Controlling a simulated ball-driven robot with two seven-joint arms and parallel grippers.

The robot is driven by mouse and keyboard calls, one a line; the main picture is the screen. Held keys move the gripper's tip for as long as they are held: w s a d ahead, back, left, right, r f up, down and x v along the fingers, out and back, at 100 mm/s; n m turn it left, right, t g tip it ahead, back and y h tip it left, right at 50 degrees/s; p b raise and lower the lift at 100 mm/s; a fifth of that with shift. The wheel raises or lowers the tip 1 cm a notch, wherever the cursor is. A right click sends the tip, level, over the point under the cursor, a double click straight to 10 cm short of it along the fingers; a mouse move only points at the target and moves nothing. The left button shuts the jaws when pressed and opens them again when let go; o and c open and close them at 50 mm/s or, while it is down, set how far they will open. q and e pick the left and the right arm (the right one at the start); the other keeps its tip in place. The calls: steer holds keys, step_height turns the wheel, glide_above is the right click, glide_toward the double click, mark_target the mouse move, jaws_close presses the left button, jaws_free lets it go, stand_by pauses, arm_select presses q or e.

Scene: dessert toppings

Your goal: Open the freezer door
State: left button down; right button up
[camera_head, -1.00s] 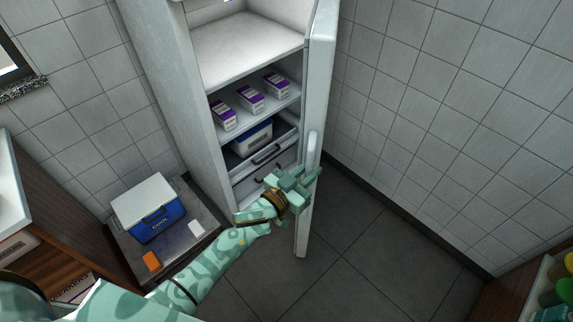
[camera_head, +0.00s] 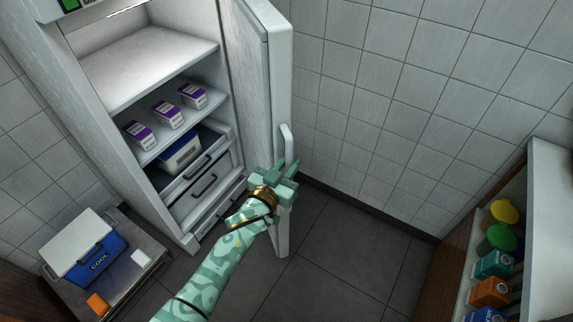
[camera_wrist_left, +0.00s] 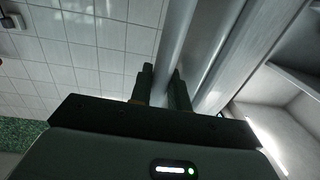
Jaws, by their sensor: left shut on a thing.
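The freezer (camera_head: 135,70) stands at the left with its white door (camera_head: 258,75) swung wide open to the right. The door handle (camera_head: 287,138) is a pale vertical bar on the door's outer side. My green-patterned left gripper (camera_head: 287,170) is at the lower part of this handle, shut on it. In the left wrist view, the handle (camera_wrist_left: 175,40) runs down between the two dark fingers (camera_wrist_left: 162,82). The lower end of the handle is hidden by the gripper. My right gripper is not in view.
Several purple-and-white boxes (camera_head: 167,113) stand on a freezer shelf above drawers (camera_head: 204,186). A blue cooler (camera_head: 97,262) sits at lower left. A shelf unit (camera_head: 548,190) with colored goods is at the right. The dark floor (camera_head: 345,250) between is clear.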

arm_select(q)
steer(key=c, duration=1.4)
jaws_free()
steer(key=p+v, duration=0.4)
steer(key=v, duration=1.2)
steer(key=shift+s, duration=0.15)
